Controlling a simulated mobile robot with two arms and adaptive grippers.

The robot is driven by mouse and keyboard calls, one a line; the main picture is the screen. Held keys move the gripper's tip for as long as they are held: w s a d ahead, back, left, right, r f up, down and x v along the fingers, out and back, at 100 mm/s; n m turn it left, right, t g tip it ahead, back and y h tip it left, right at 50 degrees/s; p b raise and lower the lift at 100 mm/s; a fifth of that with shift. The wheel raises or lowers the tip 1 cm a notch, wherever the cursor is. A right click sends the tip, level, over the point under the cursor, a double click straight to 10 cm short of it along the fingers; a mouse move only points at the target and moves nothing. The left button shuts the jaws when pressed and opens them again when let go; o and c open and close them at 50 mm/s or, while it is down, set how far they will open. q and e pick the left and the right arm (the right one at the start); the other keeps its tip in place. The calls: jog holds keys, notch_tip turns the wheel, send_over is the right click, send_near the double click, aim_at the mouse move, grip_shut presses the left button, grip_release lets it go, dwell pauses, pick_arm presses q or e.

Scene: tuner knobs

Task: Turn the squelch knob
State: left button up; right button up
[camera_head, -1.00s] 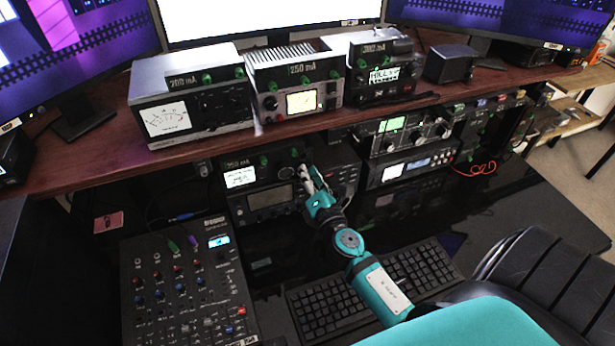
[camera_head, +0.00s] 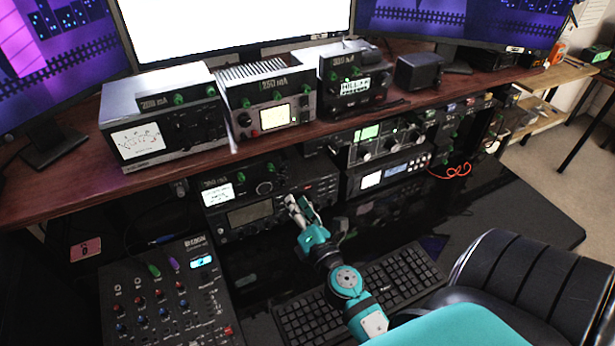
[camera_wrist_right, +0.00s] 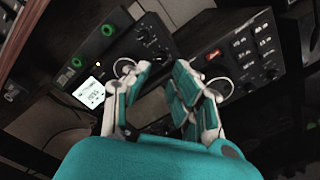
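My right gripper (camera_head: 299,203) is open and empty, its fingers spread in front of the stacked radios under the shelf. The upper unit (camera_head: 238,189) has a lit white meter, green knobs and a round dark knob (camera_head: 264,188). The lower radio (camera_head: 290,200) has a grey display. In the right wrist view, my fingers (camera_wrist_right: 157,80) point at both units. Another white-ringed knob (camera_wrist_right: 220,88) of the lower radio is beside the right fingers. I cannot read which knob is squelch. My left gripper is not in view.
A mixer (camera_head: 170,290) stands at the lower left and a keyboard (camera_head: 355,295) lies below my right arm. The wooden shelf (camera_head: 60,195) with several meter units overhangs the radios. A black chair (camera_head: 520,275) is at the right.

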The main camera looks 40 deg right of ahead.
jog(key=v, duration=0.5)
jog(key=shift+s+f, duration=0.15)
jog(key=shift+s, duration=0.25)
dwell(2.4)
